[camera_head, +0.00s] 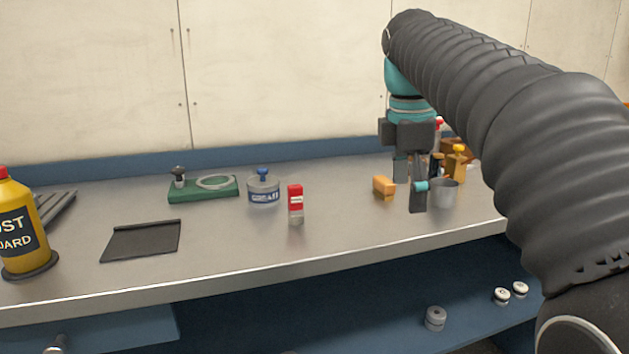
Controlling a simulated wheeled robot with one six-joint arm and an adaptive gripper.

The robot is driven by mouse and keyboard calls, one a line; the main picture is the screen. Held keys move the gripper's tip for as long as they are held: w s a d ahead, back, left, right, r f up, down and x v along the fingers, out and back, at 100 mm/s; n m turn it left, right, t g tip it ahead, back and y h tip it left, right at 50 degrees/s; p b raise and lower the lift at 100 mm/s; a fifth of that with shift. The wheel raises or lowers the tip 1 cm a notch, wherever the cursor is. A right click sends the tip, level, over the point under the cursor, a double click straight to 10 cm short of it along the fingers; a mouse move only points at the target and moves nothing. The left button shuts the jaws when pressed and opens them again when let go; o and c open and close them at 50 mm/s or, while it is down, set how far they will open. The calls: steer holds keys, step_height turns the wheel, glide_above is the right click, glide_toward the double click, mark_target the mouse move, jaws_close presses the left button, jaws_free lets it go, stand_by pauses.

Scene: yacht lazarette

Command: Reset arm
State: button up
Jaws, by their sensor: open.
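My gripper (409,183) hangs at the end of my arm on the right side of the head view, pointing down over the workbench (330,234). Its two dark fingers are apart, with nothing seen between them. An orange block (383,187) lies on the bench just left of the fingers in the picture. A grey metal cup (443,193) stands just right of them, partly behind the right finger. I cannot tell whether a finger touches the cup. My sleeved arm covers the bench's right end.
A red-and-white small bottle (295,204), a clear jar with a blue knob (263,189), a green fixture (203,190), a dark mat (141,240) and a yellow bottle (22,228) stand or lie leftward. Yellow-topped items (457,163) crowd behind the cup. The bench's front middle is clear.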

steer(key=s+f+m+t+y, duration=0.1)
steer(key=s+f+m+t, duration=0.3)
steer(key=s+f+m, duration=1.4)
step_height(320, 180, down, 6)
steer(key=shift+s+d+r, duration=0.2)
steer(key=shift+s+d, duration=0.1)
steer(key=shift+s, duration=0.5)
